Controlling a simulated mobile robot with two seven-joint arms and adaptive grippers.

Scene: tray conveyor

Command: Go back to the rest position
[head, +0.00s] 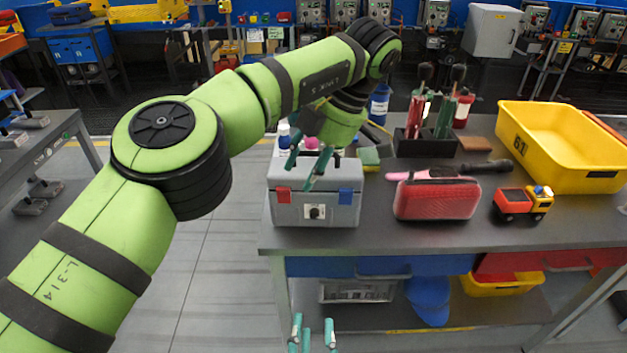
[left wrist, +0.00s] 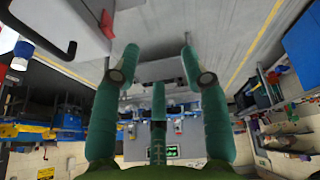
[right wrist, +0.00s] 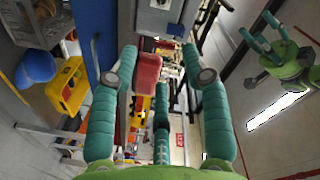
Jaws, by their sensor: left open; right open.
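My left gripper (head: 308,165) is open and empty, in front of the upper part of a grey box with red and blue latches (head: 315,208) at the table's left end; I cannot tell whether they touch. Its spread teal fingers show in the left wrist view (left wrist: 158,58). My right gripper (head: 313,330) is at the bottom of the head view, below the tabletop and in front of the table. In the right wrist view (right wrist: 160,55) its fingers are spread with nothing between them. The left gripper also shows at the upper right there (right wrist: 268,40).
On the table (head: 400,238) are a red case (head: 437,199), a toy truck (head: 522,203), a yellow bin (head: 560,150) and a dark holder with tools (head: 425,147). A lower shelf carries a blue cap (head: 430,300) and a yellow tray (head: 503,285).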

